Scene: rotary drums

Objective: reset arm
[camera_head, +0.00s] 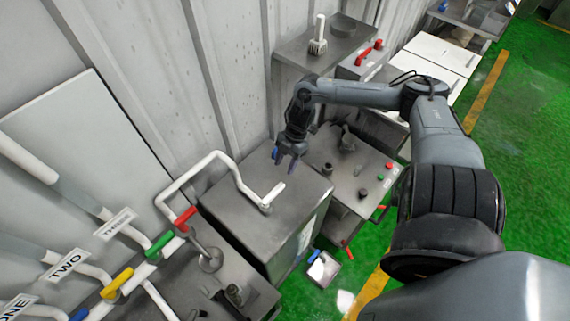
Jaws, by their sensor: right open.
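My right arm reaches in from the right side of the head view. Its gripper (287,161) points down, open, with nothing seen between its fingers. The gripper appears above the far edge of a grey metal cabinet (236,205), near a white pipe handle (272,194) on that cabinet's top. I cannot tell its exact height over the surface. My left gripper is not in view.
White pipes with red (186,216), green (160,244) and yellow (118,282) handles stand at the lower left. A control cabinet (362,176) with buttons is beside the grey one. A shelf (292,47) juts out behind. Green floor (535,110) is free at right.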

